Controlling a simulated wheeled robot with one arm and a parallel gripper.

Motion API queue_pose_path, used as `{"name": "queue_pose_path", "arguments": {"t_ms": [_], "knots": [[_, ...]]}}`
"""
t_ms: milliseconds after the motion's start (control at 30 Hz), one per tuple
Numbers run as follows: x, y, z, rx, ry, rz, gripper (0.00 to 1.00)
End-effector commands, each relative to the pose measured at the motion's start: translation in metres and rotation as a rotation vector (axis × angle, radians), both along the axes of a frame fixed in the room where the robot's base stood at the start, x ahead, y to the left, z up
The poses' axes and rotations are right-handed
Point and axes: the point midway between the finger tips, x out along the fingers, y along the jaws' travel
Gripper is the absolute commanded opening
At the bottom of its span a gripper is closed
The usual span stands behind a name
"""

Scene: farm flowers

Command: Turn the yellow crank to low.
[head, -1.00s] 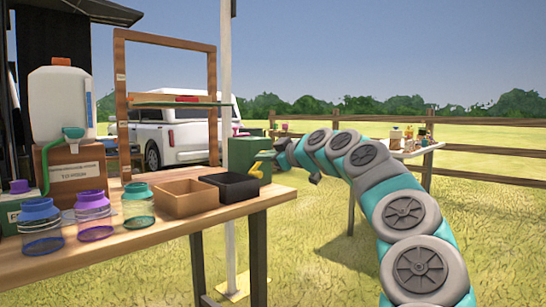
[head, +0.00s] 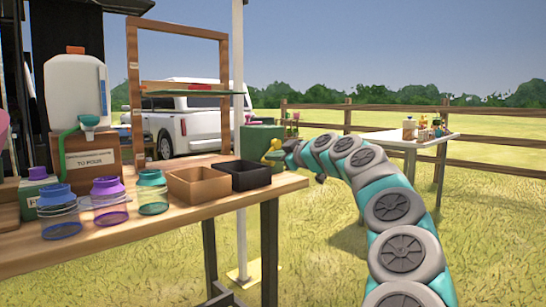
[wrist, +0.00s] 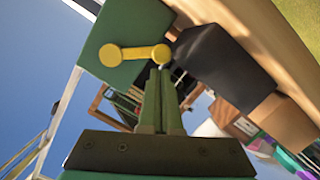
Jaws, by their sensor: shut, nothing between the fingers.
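The yellow crank (head: 272,154) is on the front of a green box (head: 258,137) beyond the far right end of the wooden table. In the wrist view the crank (wrist: 133,53) lies across the green box face (wrist: 125,32), with a round end at each side. My gripper (head: 286,148) is beside the crank in the head view, its fingers hard to make out. In the wrist view my gripper's fingertips (wrist: 160,70) are together and empty, just below the crank's right end; I cannot tell whether they touch it. No low mark is readable.
A black tray (head: 247,176) and a brown tray (head: 200,185) stand on the wooden table (head: 180,220), close to the crank. Several jars stand to their left. A white post (head: 239,100) rises beside the table. Open grass lies right of it.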

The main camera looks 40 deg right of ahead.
Motion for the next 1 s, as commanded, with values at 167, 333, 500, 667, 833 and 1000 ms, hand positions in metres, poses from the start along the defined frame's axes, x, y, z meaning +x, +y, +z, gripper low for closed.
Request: {"name": "queue_pose_path", "arguments": {"t_ms": [167,333,500,667,833,1000], "knots": [[0.000,-0.001,-0.007,-0.031,-0.003,0.000,0.00],[0.001,-0.003,-0.017,-0.101,-0.008,0.000,0.00],[0.002,-0.011,-0.030,-0.112,-0.008,-0.003,0.00],[0.002,-0.016,-0.033,-0.111,-0.006,0.001,0.00],[0.002,-0.015,-0.031,-0.111,-0.006,0.002,0.00],[0.001,-0.016,-0.030,-0.110,-0.007,0.001,0.00]]}}
